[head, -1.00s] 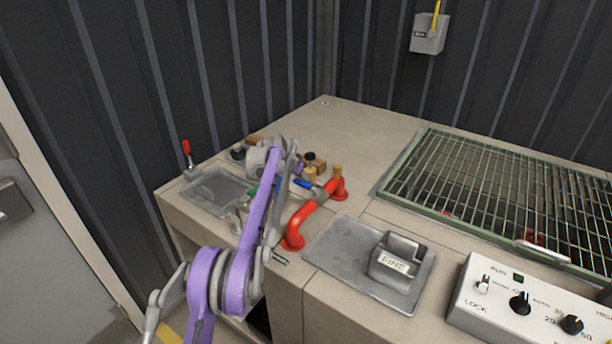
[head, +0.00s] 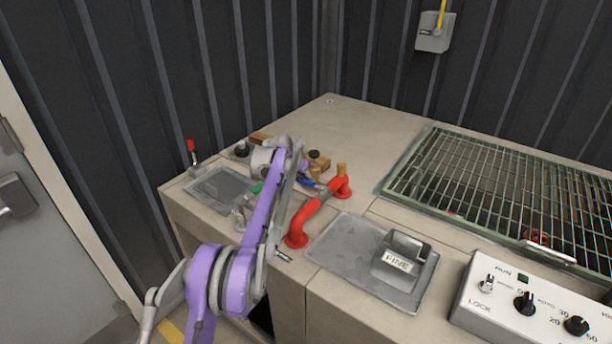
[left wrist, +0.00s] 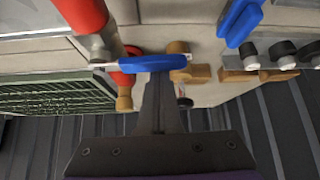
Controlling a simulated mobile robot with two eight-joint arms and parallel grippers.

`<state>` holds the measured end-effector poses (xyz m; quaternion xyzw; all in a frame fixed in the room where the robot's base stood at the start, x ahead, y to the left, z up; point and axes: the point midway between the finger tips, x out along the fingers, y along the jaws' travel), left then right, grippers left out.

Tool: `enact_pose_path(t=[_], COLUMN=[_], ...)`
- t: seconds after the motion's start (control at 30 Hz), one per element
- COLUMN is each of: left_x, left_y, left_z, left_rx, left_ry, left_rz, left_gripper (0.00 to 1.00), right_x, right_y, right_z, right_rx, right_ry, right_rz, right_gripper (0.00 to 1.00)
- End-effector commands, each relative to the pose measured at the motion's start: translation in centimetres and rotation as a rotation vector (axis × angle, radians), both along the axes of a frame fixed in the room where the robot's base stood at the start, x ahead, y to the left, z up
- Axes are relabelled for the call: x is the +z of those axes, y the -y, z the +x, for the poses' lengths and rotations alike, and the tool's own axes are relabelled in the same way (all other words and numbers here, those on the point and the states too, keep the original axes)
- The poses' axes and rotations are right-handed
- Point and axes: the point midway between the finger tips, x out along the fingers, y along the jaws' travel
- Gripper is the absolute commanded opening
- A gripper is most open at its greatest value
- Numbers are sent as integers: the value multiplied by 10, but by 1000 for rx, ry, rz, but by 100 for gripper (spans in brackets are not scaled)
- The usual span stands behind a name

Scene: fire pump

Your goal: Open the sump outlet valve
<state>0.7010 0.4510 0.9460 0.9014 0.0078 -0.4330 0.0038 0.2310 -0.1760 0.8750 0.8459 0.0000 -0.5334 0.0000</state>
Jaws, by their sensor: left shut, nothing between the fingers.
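A blue lever handle (left wrist: 152,63) lies across the middle of the left wrist view, beside a red pipe (left wrist: 82,14) with a grey collar. My left gripper (left wrist: 160,84) is shut and empty, with its fingertips at the blue handle; I cannot tell whether they touch it. A second blue handle (left wrist: 240,20) is at upper right there. In the head view the red pipe (head: 303,222) bends over the bench, with a blue handle (head: 308,183) just left of its upper part. My left wrist hides part of the valves. No label shows which is the sump outlet valve. My right gripper is not in view.
A red-tipped lever (head: 191,150) stands at the back left, by a grey recessed plate (head: 207,190). Brass fittings (head: 319,161) crowd behind the pipe. A box marked FINE (head: 398,263), a control panel (head: 535,306) and a green-framed grating (head: 425,140) lie to the right.

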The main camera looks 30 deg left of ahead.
Motion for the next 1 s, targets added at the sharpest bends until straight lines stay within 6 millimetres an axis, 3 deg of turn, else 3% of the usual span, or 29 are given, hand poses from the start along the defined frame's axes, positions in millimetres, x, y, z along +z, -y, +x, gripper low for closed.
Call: enact_pose_path(t=[0.27, 0.57, 1.0], left_x=[-1, 0, 2], left_y=[1, 4, 18], left_z=[-11, -30, -53], left_rx=[149, 429, 847], left_ry=[-1, -1, 0], left_rz=[1, 4, 3], left_gripper=[0, 0, 0], right_x=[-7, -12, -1], right_y=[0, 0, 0], right_z=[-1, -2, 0], right_rx=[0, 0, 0], right_ry=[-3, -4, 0], right_rz=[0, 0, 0], right_gripper=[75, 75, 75])
